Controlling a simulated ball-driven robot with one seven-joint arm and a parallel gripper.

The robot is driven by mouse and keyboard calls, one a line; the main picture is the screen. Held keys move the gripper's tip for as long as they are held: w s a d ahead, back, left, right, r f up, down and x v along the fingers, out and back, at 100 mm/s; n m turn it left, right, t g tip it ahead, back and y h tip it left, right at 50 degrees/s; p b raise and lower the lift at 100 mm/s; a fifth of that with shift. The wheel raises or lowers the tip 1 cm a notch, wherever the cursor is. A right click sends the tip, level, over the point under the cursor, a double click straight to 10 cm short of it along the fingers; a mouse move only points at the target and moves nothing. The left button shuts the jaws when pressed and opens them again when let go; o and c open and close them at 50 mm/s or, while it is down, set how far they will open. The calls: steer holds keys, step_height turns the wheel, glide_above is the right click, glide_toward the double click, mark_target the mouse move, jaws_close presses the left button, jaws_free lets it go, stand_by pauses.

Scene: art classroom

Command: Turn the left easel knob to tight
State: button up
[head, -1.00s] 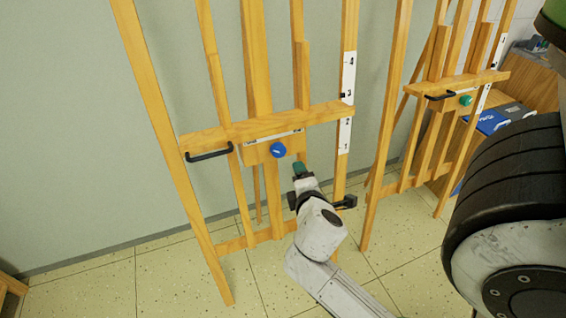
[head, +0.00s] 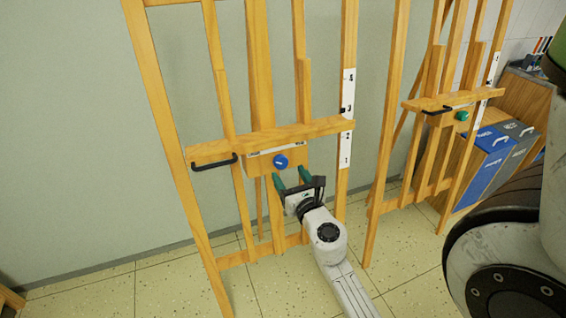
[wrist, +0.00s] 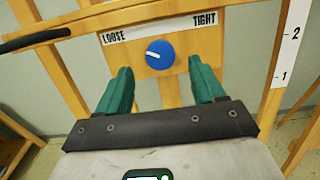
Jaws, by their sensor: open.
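The left easel's knob (head: 281,162) is a blue disc on a wooden block under the easel's tray (head: 262,142). In the wrist view the blue knob (wrist: 160,54) carries a white line that points left, toward the LOOSE end of a white label (wrist: 160,26); TIGHT is at its right. My gripper (head: 290,177) is open, with green fingers below the knob in the head view. In the wrist view my gripper (wrist: 160,80) has its fingers apart on either side of and nearer than the knob, not touching it.
A black handle (head: 214,162) sticks out at the left of the tray. A second easel with a green knob (head: 461,116) stands to the right. Blue and grey bins (head: 487,160) stand behind it. The tiled floor (head: 110,287) at the lower left is mostly clear.

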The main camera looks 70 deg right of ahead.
mark_target(282, 164)
steer(key=shift+x, duration=2.8)
steer(key=c, duration=1)
